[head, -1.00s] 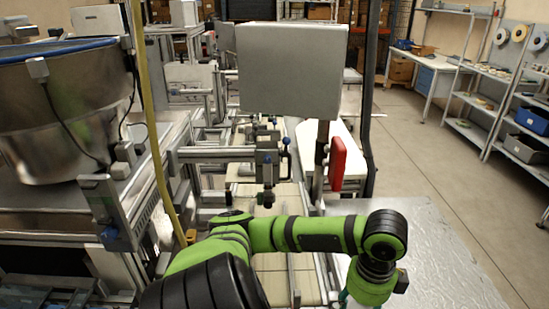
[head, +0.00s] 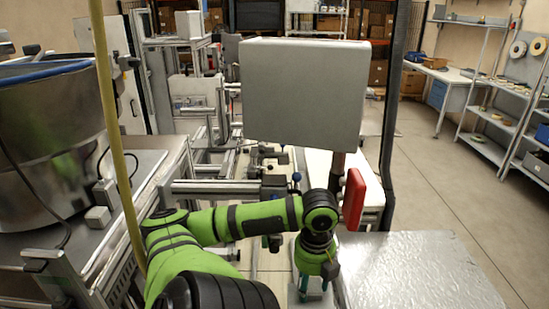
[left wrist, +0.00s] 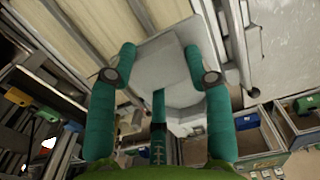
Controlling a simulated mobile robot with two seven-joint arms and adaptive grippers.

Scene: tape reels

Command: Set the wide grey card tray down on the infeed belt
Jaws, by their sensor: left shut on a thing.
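My left gripper (head: 313,288) points down, left of the metal table, with its teal fingers partly cut by the bottom edge. In the head view only a small part of the tray (head: 318,297) shows below the fingers. The beige infeed belt (head: 270,262) runs away from me beside and behind the gripper, partly hidden by my green arm. I cannot tell whether the tray touches it. My right gripper is not in view.
A grey box panel (head: 303,95) on a post and a red box (head: 354,199) stand just beyond the gripper. A bare metal table (head: 415,270) lies to the right. A yellow hose (head: 108,130) hangs at left, near a steel bowl (head: 50,140).

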